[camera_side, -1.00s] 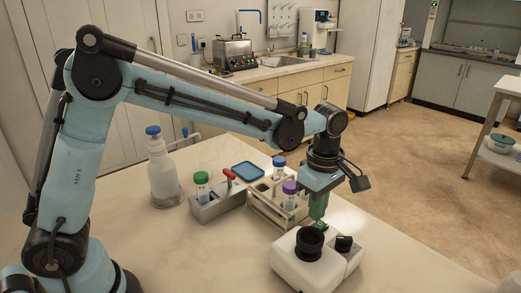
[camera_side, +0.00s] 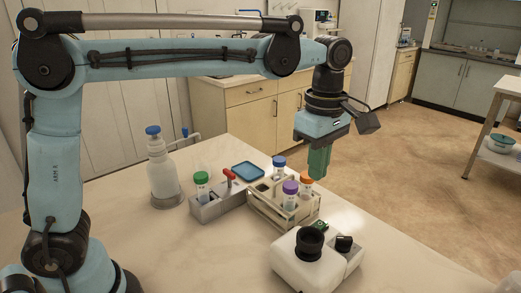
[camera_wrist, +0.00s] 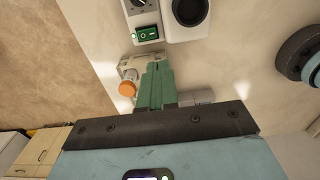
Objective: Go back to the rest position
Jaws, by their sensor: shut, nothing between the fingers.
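My gripper (camera_side: 318,163) has green fingers and hangs pointing down, well above the table, empty. In the wrist view its fingers (camera_wrist: 157,82) are together. The white instrument (camera_side: 296,262) with a black round port (camera_side: 309,243), black knob (camera_side: 344,243) and green switch (camera_side: 320,224) sits below and in front of it. The green switch (camera_wrist: 146,33) also shows in the wrist view. The tube rack (camera_side: 268,212) stands below my gripper and to the left, with purple-capped (camera_side: 290,188), orange-capped (camera_side: 306,178) and blue-capped (camera_side: 279,161) tubes.
A white bottle (camera_side: 161,172) and a blue dish (camera_side: 248,170) stand nearby. The air around my gripper is clear. The table edge lies to the right.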

